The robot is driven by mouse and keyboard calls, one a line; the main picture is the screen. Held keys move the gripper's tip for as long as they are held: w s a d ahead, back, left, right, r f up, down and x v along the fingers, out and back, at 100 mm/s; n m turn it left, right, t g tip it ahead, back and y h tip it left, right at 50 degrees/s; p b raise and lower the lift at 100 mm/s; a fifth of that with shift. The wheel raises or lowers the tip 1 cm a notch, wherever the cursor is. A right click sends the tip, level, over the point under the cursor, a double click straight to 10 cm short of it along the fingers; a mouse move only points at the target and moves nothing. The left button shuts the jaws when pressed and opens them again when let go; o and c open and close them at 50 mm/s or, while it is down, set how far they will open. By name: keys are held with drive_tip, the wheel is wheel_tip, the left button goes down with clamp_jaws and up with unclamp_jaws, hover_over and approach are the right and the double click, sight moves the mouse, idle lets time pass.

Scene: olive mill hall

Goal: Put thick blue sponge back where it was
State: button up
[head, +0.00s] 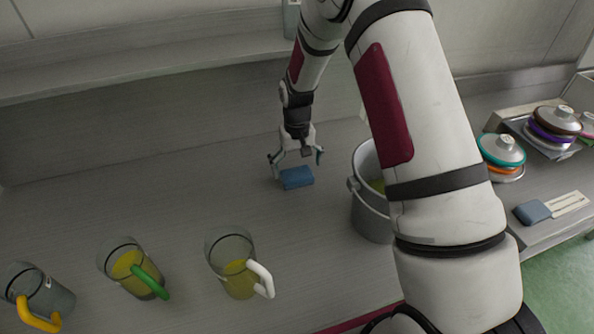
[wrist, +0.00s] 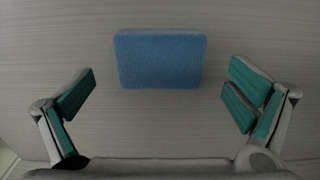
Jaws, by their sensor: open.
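The thick blue sponge (head: 297,178) lies flat on the grey worktop, left of the metal bucket in the head view. In the wrist view the sponge (wrist: 160,60) is a plain blue block near the top middle. My gripper (head: 296,160) is just behind and above the sponge in the head view. It is open and empty, and its teal-padded fingers (wrist: 160,100) are spread wider than the sponge, one to each side. The fingers do not appear to touch it.
A metal bucket (head: 369,212) stands right of the sponge, partly hidden by my arm. Glass jugs with white (head: 232,262), green (head: 130,268) and yellow (head: 45,295) handles stand at front left. Lidded pots (head: 502,150) and a blue-ended brush-like tool (head: 533,212) are at right. Worktop left of the sponge is clear.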

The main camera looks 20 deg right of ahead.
wheel_tip(320, 180, up, 10)
wheel_tip(320, 180, up, 10)
drive_tip(key=t, duration=0.1)
hover_over(297, 174)
drive_tip(key=s, duration=0.5)
drive_tip(key=s+r+t, duration=0.1)
drive_tip(key=s+r, duration=0.2)
drive_tip(key=s, duration=0.6)
drive_tip(key=s+r+t, duration=0.1)
drive_tip(key=s+r, duration=0.3)
drive_tip(key=s, duration=0.5)
drive_tip(key=s+r+t, duration=0.1)
drive_tip(key=s+r, duration=0.3)
drive_tip(key=s, duration=0.5)
drive_tip(key=shift+d+t, duration=0.2)
drive_tip(key=shift+t, duration=0.2)
drive_tip(key=shift+r, duration=0.15)
